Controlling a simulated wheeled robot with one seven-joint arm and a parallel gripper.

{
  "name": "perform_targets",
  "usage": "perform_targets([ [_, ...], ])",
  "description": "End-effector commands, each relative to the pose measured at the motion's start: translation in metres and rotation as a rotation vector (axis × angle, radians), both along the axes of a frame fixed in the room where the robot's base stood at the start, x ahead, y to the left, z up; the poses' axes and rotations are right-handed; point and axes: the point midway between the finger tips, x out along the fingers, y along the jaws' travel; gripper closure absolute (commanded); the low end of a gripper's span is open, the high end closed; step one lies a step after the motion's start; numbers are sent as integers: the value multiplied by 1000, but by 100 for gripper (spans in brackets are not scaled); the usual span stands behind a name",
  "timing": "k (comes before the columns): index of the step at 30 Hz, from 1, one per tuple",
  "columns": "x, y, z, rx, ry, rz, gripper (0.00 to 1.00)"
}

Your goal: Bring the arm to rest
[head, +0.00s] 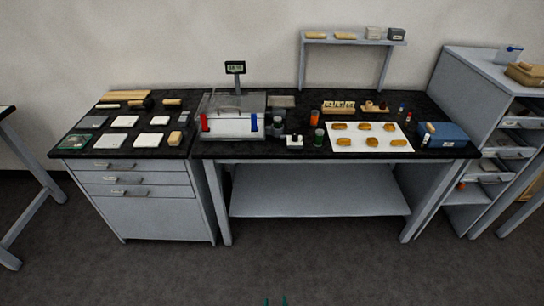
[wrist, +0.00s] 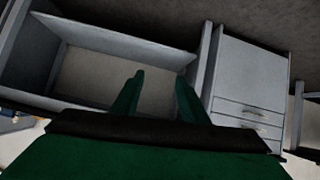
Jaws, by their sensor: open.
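My gripper (wrist: 160,92) shows in the wrist view as two dark green fingers standing apart, with nothing between them. Behind them is the open space under the workbench. In the head view only the tips of my gripper (head: 276,300) show at the bottom edge, over the floor and well in front of the bench. The rest of my arm is out of the head view.
A black-topped bench (head: 300,151) holds a balance (head: 232,125), a white sheet (head: 375,149) with several golden pieces, and a blue box (head: 444,134). A drawer cabinet (head: 150,215) stands left, a shelf unit (head: 455,85) right. The floor (head: 320,270) in front is clear.

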Motion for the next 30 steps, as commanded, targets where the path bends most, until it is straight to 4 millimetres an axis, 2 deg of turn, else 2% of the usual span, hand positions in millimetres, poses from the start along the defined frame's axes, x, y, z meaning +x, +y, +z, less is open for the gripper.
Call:
perform_targets([
  [1,-20,2,5,5,-13,-7,60],
  [8,-93,5,50,26,-104,-40,60],
  [14,-148,7,102,49,-186,-56,60],
  [18,-182,8,146,69,-244,-60,60],
  [24,-215,10,203,96,-315,-56,60],
  [27,-223,11,221,105,-337,-54,60],
  [30,-227,11,232,110,-351,-52,60],
])
